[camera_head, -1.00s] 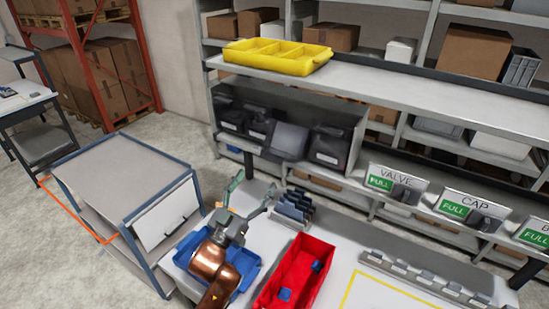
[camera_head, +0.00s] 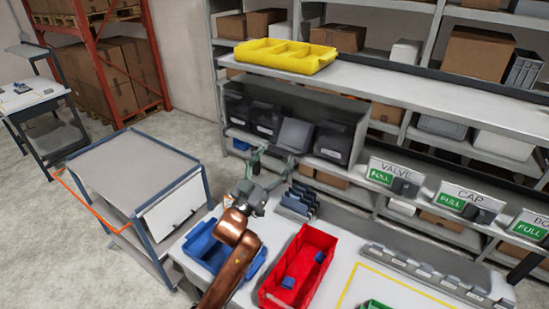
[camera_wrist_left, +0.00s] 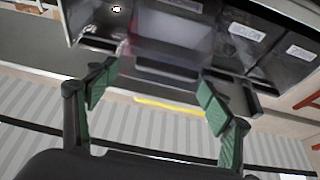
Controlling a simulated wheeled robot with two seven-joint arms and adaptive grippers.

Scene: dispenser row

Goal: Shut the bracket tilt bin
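A row of dark tilt bins stands in a grey housing under the shelf. One of them, a greyer bin (camera_head: 294,134), is tipped out at the front, while its neighbours sit upright; I take it as the bracket tilt bin, but its label cannot be read. My left gripper (camera_head: 273,160) is open and empty just below and in front of this bin. In the left wrist view the two green-padded fingers (camera_wrist_left: 158,95) are spread apart, with the tipped bin (camera_wrist_left: 165,65) ahead between them; contact cannot be made out. My right gripper is not in view.
A blue tray (camera_head: 205,248) and a red bin (camera_head: 318,275) with blue pieces stand on the table below. Small dark holders (camera_head: 298,200) stand right of the gripper. A yellow divided tray (camera_head: 285,55) is on the shelf above. A cart (camera_head: 130,165) is at the left.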

